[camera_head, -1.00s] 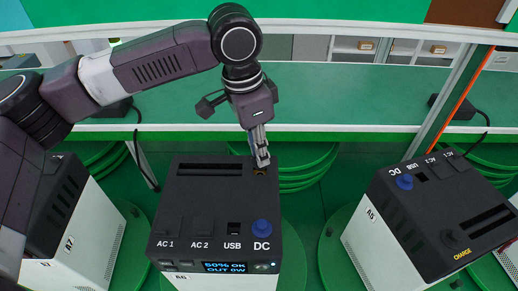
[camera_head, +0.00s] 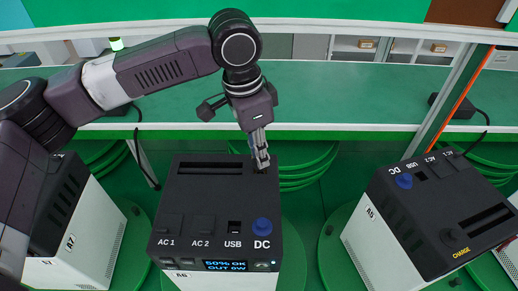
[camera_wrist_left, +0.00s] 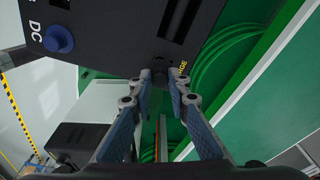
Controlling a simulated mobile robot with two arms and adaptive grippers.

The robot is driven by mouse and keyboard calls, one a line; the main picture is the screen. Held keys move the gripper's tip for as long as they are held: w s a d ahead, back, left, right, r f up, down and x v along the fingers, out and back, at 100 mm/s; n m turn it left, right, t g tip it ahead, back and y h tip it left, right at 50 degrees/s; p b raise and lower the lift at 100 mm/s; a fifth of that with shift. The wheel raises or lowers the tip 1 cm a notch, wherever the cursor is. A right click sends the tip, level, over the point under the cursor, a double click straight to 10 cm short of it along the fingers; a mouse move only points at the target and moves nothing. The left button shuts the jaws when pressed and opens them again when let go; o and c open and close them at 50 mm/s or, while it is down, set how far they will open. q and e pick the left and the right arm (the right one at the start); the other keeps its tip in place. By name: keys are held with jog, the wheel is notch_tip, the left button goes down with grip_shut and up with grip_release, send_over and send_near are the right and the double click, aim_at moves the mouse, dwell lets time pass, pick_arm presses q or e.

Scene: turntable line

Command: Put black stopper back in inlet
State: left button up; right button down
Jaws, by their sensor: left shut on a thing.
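The middle power unit A6 (camera_head: 212,192) has a black top with a blue DC knob (camera_head: 263,227) and a lit display (camera_head: 225,267). My left gripper (camera_head: 262,162) reaches down to the back right corner of that top. In the left wrist view its fingertips (camera_wrist_left: 160,82) are closed on the black stopper (camera_wrist_left: 160,72), at the unit's edge beside the yellow charge lettering (camera_wrist_left: 183,70). The inlet is hidden under the stopper and fingertips. I cannot tell how deep the stopper sits. My right gripper is not in view.
Unit A5 (camera_head: 370,235) stands on the right with a black stopper by its charge label (camera_head: 461,251). Unit A7 (camera_head: 85,235) stands on the left, partly behind my arm. A green shelf (camera_head: 340,95) runs behind the units.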

pick_arm(q)
jog(key=shift+f, duration=0.9)
jog(key=o, duration=0.9)
jog(key=shift+o, duration=0.2)
notch_tip(320, 180, up, 12)
jog(key=a, duration=0.1)
jog(key=shift+s+a, duration=0.35)
